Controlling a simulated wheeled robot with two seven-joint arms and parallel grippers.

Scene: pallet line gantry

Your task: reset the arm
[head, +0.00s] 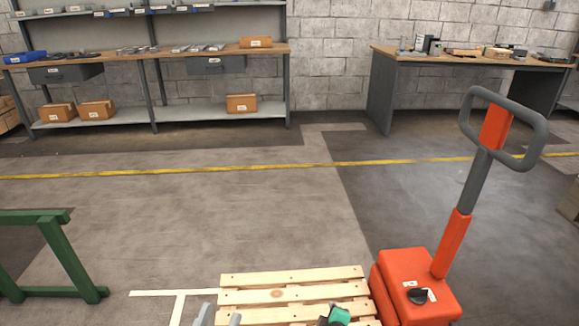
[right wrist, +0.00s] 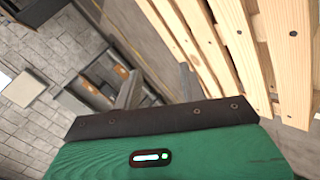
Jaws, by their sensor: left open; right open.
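My right gripper (head: 336,316) shows as a small green and black part over the pallet at the bottom edge. In the right wrist view its green housing fills the bottom, with grey fingers (right wrist: 160,87) apart beyond the dark plate and nothing between them. Most of both arms is out of view.
An orange pallet jack (head: 412,283) with a grey loop handle stands right of the pallet. A green metal frame (head: 65,255) stands at the left. A shelved workbench (head: 130,58) and a table (head: 470,60) stand at the back wall. The floor between is clear.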

